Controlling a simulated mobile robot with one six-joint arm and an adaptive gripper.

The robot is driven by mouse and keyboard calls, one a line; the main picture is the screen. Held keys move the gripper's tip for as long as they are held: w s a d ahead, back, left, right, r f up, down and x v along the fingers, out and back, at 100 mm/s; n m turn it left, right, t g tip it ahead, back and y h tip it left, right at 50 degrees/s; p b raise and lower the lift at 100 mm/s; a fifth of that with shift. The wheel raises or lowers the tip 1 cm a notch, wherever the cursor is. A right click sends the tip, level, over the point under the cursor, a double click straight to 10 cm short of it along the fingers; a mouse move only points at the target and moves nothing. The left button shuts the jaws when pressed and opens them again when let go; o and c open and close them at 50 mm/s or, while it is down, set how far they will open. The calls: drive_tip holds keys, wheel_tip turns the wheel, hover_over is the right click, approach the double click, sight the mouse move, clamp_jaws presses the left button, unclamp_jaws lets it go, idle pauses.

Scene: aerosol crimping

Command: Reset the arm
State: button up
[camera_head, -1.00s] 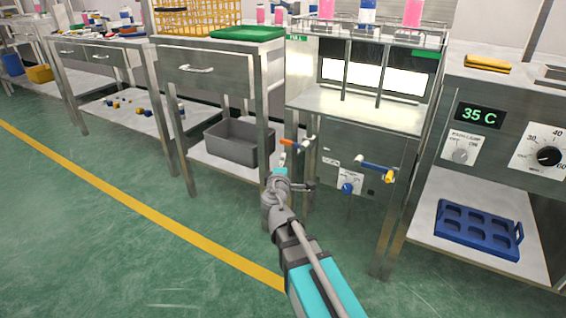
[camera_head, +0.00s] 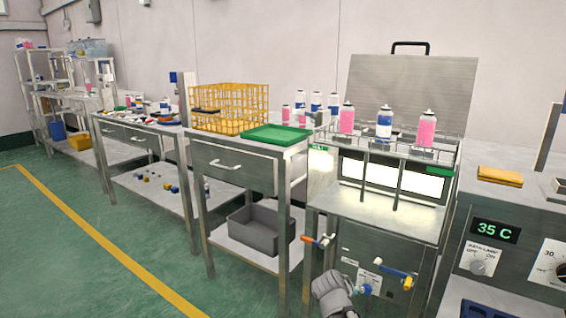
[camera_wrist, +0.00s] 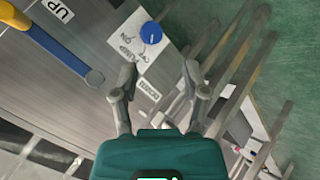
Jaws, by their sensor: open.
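My gripper shows in the wrist view (camera_wrist: 160,85) with its two fingers spread apart and nothing between them. Beyond the fingers in that view is the steel front panel of the bath cabinet, with a blue pump knob (camera_wrist: 151,33) and a blue valve handle with a yellow end (camera_wrist: 94,78). In the head view, part of my arm (camera_head: 333,295) shows at the bottom edge, in front of the cabinet's lower panel. My gripper's fingers are not visible in the head view.
The steel cabinet (camera_head: 385,215) carries a rack with pink and blue-white cans (camera_head: 384,124). An orange handle (camera_head: 319,241) and a yellow-ended valve (camera_head: 395,276) stick out in front. A green tray (camera_head: 275,135), a yellow basket (camera_head: 230,108) and a grey bin (camera_head: 262,229) stand left. Green floor is open at left.

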drive_tip(key=s+a+r+m+g+y+p, duration=0.1)
drive_tip(key=s+a+m+g+y+p, duration=0.1)
drive_tip(key=s+g+y+p, duration=0.3)
drive_tip(key=s+a+r+m+g+y+p, duration=0.1)
drive_tip(key=s+a+r+g+y+p, duration=0.1)
drive_tip(key=s, duration=0.5)
wheel_tip(320, 180, up, 37)
drive_tip(key=p, duration=3.7)
drive_tip(key=shift+d+p, duration=0.15)
drive_tip(key=shift+p, duration=0.2)
